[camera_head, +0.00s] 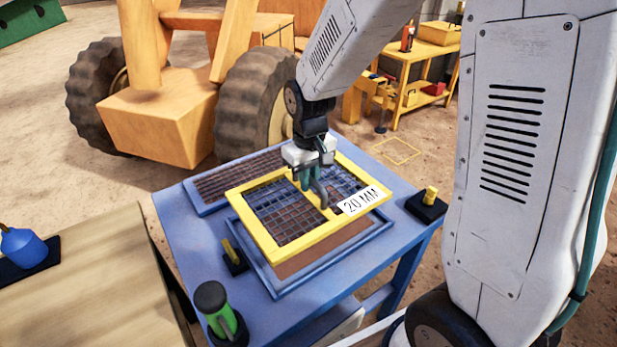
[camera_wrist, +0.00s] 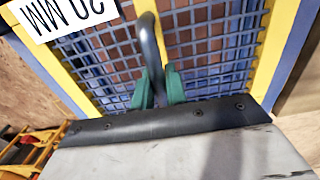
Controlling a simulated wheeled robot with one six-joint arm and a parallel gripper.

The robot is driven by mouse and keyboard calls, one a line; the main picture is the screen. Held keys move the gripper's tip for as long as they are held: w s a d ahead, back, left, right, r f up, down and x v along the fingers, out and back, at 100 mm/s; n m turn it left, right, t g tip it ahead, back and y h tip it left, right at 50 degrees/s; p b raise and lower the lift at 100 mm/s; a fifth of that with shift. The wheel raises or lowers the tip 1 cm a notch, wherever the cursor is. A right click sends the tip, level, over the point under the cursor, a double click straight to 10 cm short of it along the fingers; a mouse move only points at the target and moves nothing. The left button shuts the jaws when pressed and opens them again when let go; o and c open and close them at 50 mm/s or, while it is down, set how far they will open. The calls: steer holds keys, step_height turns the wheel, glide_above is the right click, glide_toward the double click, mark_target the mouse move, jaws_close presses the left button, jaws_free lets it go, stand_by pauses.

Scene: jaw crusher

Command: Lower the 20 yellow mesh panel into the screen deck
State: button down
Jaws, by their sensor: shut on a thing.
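The yellow mesh panel (camera_head: 258,237), with a white "20 MM" label (camera_head: 361,200), hangs slightly tilted above the screen deck (camera_head: 333,262), a blue frame on the blue table. Brown shows inside the deck, and a gap shows along its front side. The panel's far edges hide the back of the deck. My gripper (camera_head: 315,183) is shut on the panel's grey handle (camera_wrist: 150,45), seen between the green fingers (camera_wrist: 159,88) in the wrist view. The panel's yellow frame (camera_wrist: 275,45) and grid also fill that view.
A second blue frame with dark mesh (camera_head: 213,188) lies behind. Yellow-handled pieces on black bases stand left (camera_head: 234,256) and right (camera_head: 430,198) of the deck. A green, black-topped object (camera_head: 216,310) stands at the front corner. A wheeled machine (camera_head: 175,115) stands behind the table.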

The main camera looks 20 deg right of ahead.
steer(key=shift+s, duration=0.1)
steer(key=shift+f, duration=4.8)
steer(key=c, duration=1.3)
jaws_free()
steer(key=shift+c, duration=0.2)
steer(key=shift+s, duration=0.1)
